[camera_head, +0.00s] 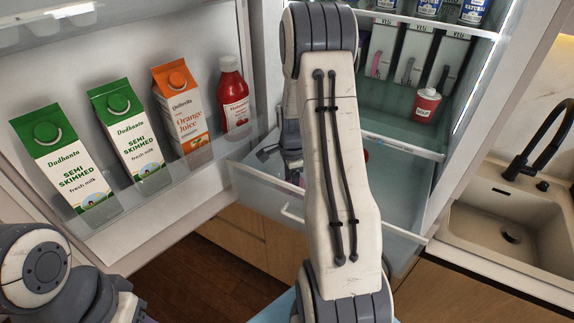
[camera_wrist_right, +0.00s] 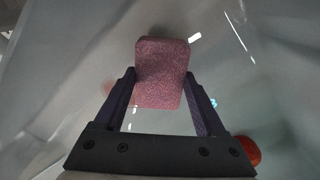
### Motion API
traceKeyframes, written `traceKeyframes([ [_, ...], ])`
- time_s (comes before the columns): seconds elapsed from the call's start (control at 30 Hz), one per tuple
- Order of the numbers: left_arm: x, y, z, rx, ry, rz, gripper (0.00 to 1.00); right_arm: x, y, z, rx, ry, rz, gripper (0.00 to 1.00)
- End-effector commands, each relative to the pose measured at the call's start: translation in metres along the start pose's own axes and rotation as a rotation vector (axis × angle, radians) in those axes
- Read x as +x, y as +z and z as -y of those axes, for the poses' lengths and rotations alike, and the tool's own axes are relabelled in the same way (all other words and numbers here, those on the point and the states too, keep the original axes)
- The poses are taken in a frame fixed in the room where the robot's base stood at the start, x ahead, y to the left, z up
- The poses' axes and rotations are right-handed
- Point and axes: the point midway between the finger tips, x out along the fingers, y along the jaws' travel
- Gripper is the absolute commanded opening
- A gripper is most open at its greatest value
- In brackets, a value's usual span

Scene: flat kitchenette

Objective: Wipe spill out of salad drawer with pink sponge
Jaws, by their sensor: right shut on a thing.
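The pink sponge (camera_wrist_right: 162,70) is between the two dark fingers of my right gripper (camera_wrist_right: 161,86), which is shut on it. In the right wrist view they are over the pale floor of the salad drawer; whether the sponge touches it I cannot tell. A faint brownish patch (camera_wrist_right: 108,87) shows left of the sponge, perhaps part of the spill. In the head view the clear salad drawer (camera_head: 270,203) is pulled out at the bottom of the fridge. My right arm reaches into it and hides most of the inside and the sponge. My left gripper is out of view.
A round red item (camera_wrist_right: 245,151) lies in the drawer at lower right of the wrist view. The open fridge door at left holds milk cartons (camera_head: 66,160), an orange juice carton (camera_head: 181,110) and a red bottle (camera_head: 234,100).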

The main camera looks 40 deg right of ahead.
Motion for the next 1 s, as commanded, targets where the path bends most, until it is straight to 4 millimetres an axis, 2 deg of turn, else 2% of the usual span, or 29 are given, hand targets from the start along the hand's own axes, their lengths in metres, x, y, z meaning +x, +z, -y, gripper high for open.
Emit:
traceKeyframes([
  [0.03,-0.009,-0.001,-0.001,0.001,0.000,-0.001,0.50,-0.009,-0.001,0.000,0.001,-0.001,0.000,0.21],
  [0.6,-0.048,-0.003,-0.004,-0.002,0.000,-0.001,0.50,-0.060,-0.002,0.000,0.003,-0.001,0.000,0.21],
  [1.0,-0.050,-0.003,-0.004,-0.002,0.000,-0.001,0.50,-0.063,-0.002,0.000,0.003,0.000,0.000,0.21],
])
